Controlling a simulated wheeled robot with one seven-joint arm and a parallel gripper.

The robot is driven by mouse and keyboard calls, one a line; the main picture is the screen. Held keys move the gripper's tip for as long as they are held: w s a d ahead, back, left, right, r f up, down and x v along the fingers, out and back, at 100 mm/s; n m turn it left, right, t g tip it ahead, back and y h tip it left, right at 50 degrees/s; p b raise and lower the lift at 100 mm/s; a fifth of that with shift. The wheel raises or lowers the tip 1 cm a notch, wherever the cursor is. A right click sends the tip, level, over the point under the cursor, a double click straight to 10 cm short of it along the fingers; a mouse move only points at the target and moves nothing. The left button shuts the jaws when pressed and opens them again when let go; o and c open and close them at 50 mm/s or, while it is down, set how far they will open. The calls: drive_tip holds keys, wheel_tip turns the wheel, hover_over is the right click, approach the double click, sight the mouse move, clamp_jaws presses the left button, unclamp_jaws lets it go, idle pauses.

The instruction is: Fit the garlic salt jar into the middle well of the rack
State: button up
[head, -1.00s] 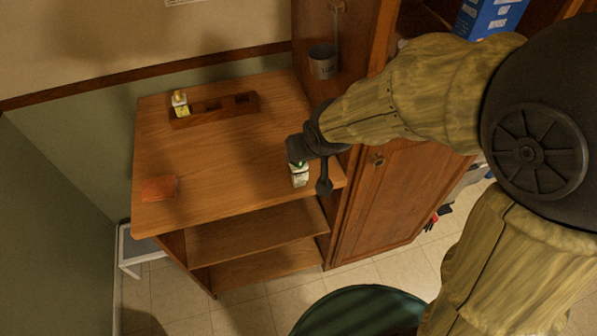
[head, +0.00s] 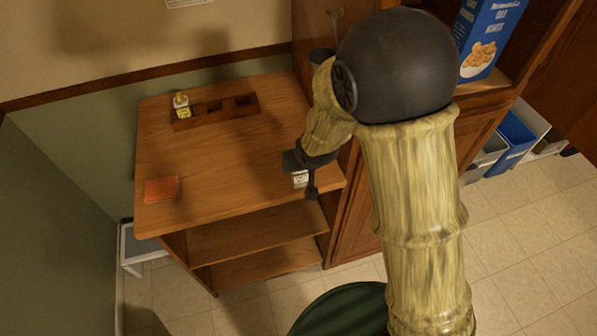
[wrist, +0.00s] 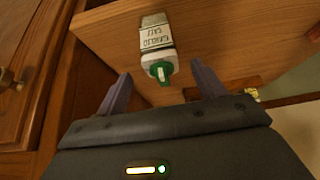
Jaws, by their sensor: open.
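The garlic salt jar (wrist: 157,40) has a white label and a green cap. In the wrist view it lies between and beyond my open fingers, not touching either. In the head view the jar (head: 300,180) stands near the right front corner of the wooden counter, its top hidden by my gripper. My gripper (head: 303,176) is open and empty around or just above it; it also shows in the wrist view (wrist: 160,88). The dark wooden rack (head: 215,112) sits at the back of the counter. A yellow-topped jar (head: 182,105) stands in its left well; the middle and right wells look empty.
An orange-red block or sponge (head: 161,189) lies at the counter's left front. A tall wooden cabinet (head: 345,215) borders the counter's right side, close to my arm. The middle of the counter (head: 225,160) is clear.

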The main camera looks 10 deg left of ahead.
drive_tip(key=shift+w+a+f, duration=0.15)
drive_tip(key=shift+w+f, duration=0.05)
drive_tip(key=shift+f, duration=0.25)
drive_tip(key=shift+p+x, duration=1.05)
drive_tip(key=shift+x, duration=1.6)
drive_tip(key=shift+c, duration=0.4)
drive_tip(key=c, duration=1.1)
drive_tip(key=shift+c, duration=0.2)
wheel_tip(320, 180, up, 10)
drive_tip(key=shift+r+b, duration=0.1)
drive_tip(key=shift+b, duration=0.8)
